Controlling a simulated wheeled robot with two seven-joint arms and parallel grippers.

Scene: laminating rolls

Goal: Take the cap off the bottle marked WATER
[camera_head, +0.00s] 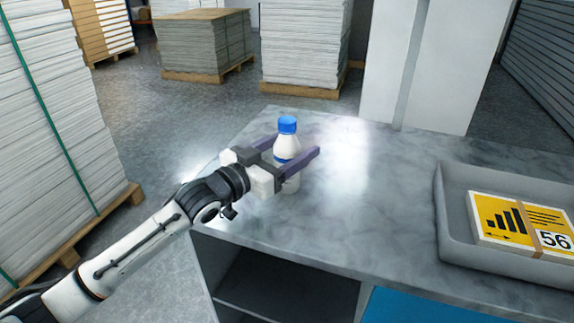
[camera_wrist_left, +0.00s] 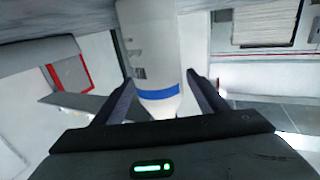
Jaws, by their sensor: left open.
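A white bottle (camera_head: 287,147) with a blue cap (camera_head: 288,125) and a blue band stands upright on the grey marbled counter (camera_head: 350,210), near its left end. Its marking is not readable. My left gripper (camera_head: 297,146) is open at the bottle, with one finger on each side of the body, below the cap. In the left wrist view, the bottle (camera_wrist_left: 152,45) lies between the two spread fingers (camera_wrist_left: 161,80), with gaps beside it. My right gripper is out of view.
A grey tray (camera_head: 447,215) holding a yellow and white pack (camera_head: 515,222) marked 56 sits at the counter's right. Open shelves (camera_head: 280,285) are under the counter. Stacked sheets on pallets (camera_head: 305,45) stand behind. The counter's middle is clear.

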